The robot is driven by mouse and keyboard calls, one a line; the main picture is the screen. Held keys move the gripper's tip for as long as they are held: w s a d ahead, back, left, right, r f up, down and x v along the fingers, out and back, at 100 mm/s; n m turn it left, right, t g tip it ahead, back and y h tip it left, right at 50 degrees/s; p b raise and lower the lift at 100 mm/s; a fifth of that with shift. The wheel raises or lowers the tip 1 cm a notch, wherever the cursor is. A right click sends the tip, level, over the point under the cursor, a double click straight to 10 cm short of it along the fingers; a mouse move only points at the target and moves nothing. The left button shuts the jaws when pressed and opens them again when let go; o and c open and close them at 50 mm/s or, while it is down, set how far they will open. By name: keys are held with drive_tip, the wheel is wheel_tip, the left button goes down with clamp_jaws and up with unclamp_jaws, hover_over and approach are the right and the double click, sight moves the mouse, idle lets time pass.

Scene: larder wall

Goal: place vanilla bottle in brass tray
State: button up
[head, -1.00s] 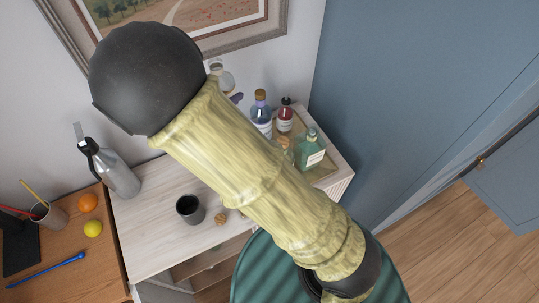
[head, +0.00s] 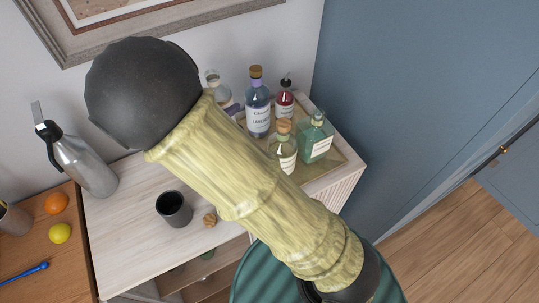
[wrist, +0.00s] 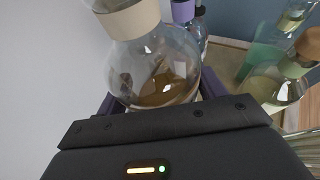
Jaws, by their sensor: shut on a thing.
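My gripper (wrist: 158,92) has purple fingers on both sides of a clear round bottle with a cream stopper and brown liquid (wrist: 155,62), likely the vanilla bottle; its label is not seen. In the head view, the gripper (head: 230,107) and this bottle (head: 212,82) show behind my arm, at the back near the wall. The bottle looks upright. The brass tray (head: 335,168) is on the right end of the pale cabinet, with bottles on it; my arm covers part of it. The held bottle is left of the tray's bottles. Its base is hidden, so its height is unclear.
The tray holds a lavender bottle (head: 258,118), a red bottle (head: 284,100), a green bottle (head: 318,143) and a cork-topped bottle (head: 283,157). A dark cup (head: 174,209), a walnut-like object (head: 210,220) and a grey flask (head: 80,160) stand left on the cabinet (head: 130,235).

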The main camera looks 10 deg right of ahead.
drive_tip(key=shift+f, duration=0.1)
idle(0.3)
drive_tip(key=shift+f+p, duration=0.3)
drive_tip(key=shift+f, duration=2.55)
drive_tip(key=shift+f, duration=0.1)
drive_tip(key=shift+f, duration=2)
drive_tip(key=shift+f, duration=0.1)
drive_tip(key=o, duration=1.2)
drive_tip(key=shift+f, duration=0.1)
drive_tip(key=shift+c, duration=0.2)
drive_tip(key=shift+o, duration=0.6)
